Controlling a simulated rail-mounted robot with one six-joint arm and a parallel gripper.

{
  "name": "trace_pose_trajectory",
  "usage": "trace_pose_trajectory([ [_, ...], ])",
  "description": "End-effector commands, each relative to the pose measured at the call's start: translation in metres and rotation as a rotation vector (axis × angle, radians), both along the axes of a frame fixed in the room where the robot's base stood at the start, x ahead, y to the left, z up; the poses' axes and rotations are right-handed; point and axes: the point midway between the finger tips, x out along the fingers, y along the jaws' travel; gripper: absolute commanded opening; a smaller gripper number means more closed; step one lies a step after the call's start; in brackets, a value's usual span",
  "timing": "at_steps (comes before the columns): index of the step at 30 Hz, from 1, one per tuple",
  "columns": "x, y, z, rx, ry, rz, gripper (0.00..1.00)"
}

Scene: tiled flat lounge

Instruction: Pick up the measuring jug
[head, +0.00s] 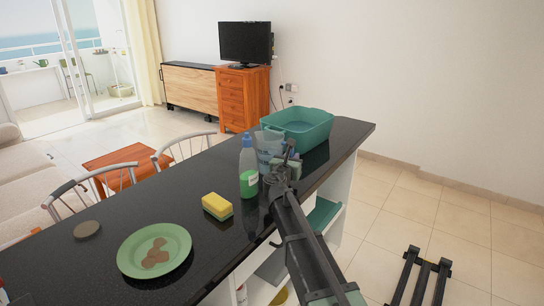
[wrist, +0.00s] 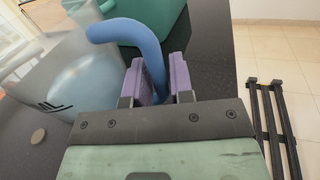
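The measuring jug (head: 267,147) is a clear, bluish container on the dark counter (head: 330,150), between the spray bottle and the teal basin. In the wrist view the jug (wrist: 62,82) fills the left side, and its curved blue handle (wrist: 128,32) comes down between my purple fingers. My gripper (head: 285,168) is at the jug's near right side. In the wrist view the fingers (wrist: 162,75) sit close on both sides of the handle and look shut on it. The handle's lower end is hidden by the gripper. I cannot tell whether the jug's base touches the counter.
A teal basin (head: 310,127) stands just behind the jug. A yellow sponge (head: 217,205) and a green plate (head: 135,245) with brown pieces lie further left. The counter's right edge is close.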

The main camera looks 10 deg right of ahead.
Motion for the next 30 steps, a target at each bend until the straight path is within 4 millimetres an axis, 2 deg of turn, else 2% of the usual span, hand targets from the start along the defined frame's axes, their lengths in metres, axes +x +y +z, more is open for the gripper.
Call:
trace_pose_trajectory([
  [1, 0.000, 0.000, 0.000, 0.000, 0.000, 0.000, 0.14],
  [4, 0.000, 0.000, 0.000, 0.000, 0.000, 0.000, 0.00],
  [20, 0.000, 0.000, 0.001, 0.000, 0.000, 0.000, 0.00],
  [30, 0.000, 0.000, 0.020, 0.001, 0.000, 0.000, 0.00],
])
